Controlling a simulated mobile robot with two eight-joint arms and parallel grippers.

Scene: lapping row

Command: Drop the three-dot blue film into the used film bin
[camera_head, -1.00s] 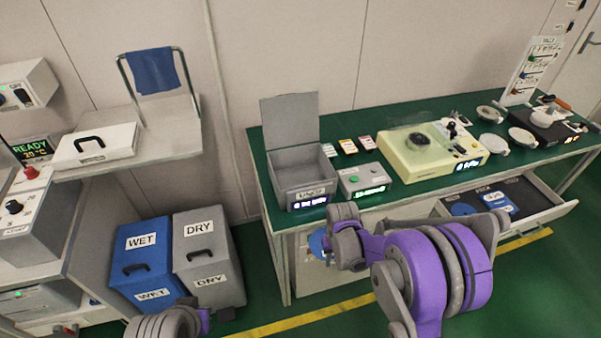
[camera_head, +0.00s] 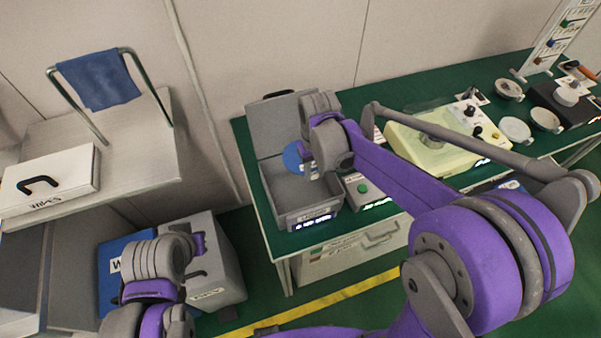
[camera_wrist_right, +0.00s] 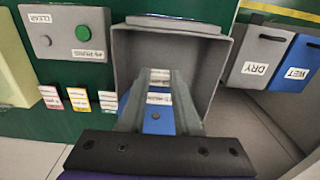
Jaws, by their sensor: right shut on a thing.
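A blue round film (camera_head: 293,157) is held in my right gripper (camera_head: 308,168), above the open grey box (camera_head: 327,218) on the green table. In the right wrist view the blue film (camera_wrist_right: 155,120) shows between the fingers of the shut right gripper (camera_wrist_right: 160,80), with a white label and a dark dot; I cannot count its dots. The grey box's walls (camera_wrist_right: 213,75) surround the fingers in that view. The box's front label is too small to read. My left gripper (camera_head: 200,258) is at lower left, over the bins; its jaws are not clear.
A grey DRY bin (camera_wrist_right: 257,58) and a blue WET bin (camera_wrist_right: 292,65) stand beside the table. A grey button box (camera_head: 366,190) and a cream machine (camera_head: 440,145) stand right of the open box. My right forearm crosses above the table.

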